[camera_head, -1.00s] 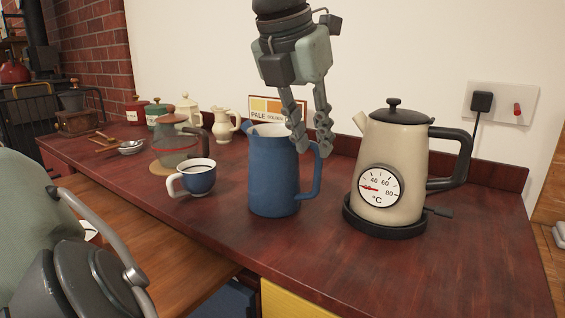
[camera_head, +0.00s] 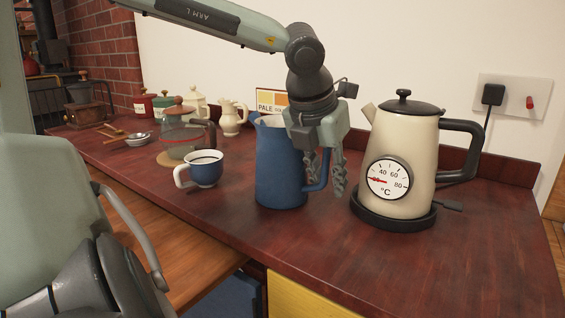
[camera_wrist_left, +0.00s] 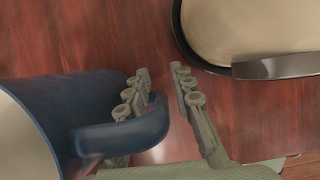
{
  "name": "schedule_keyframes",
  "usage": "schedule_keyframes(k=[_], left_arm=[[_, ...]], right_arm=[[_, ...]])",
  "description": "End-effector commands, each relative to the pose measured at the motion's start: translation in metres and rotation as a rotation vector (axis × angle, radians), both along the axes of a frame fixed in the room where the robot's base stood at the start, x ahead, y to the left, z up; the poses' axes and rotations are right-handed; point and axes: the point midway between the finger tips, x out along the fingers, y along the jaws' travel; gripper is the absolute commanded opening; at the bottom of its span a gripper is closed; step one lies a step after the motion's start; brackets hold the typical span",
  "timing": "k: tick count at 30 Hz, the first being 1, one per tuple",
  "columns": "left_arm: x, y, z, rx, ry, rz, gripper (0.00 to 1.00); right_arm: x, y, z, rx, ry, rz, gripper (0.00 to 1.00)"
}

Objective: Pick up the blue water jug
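The blue water jug (camera_head: 278,170) stands upright on the dark red counter, with its handle on the right side. My left gripper (camera_head: 324,172) is lowered at the handle, pointing down, in front of part of the jug's upper right side. In the left wrist view the jug (camera_wrist_left: 60,105) lies at the left, and its handle reaches between the two fingers of the gripper (camera_wrist_left: 158,95). The fingers are spread, one on the jug side and one on the outer side of the handle. Whether either finger touches the handle I cannot tell. My right gripper is not in view.
A cream kettle (camera_head: 408,150) with a dial stands close to the gripper's right. A blue-and-white cup (camera_head: 206,172) is left of the jug, with a glass pot (camera_head: 180,145) behind it. The counter (camera_head: 340,250) is clear in front.

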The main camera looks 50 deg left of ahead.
Motion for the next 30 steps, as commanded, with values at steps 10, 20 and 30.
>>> schedule_keyframes(k=[10, 20, 30], left_arm=[[0.0003, 0.0001, -0.001, 0.0, 0.0, 0.001, 0.08], [0.0003, 0.0, -0.0008, -0.001, 0.0, 0.001, 0.0], [0.0014, 0.0001, 0.0014, 0.001, -0.005, 0.0, 0.0]], right_arm=[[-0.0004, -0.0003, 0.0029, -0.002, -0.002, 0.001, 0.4], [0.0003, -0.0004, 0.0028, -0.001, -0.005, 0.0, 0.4], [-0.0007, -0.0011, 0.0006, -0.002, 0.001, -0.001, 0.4]])
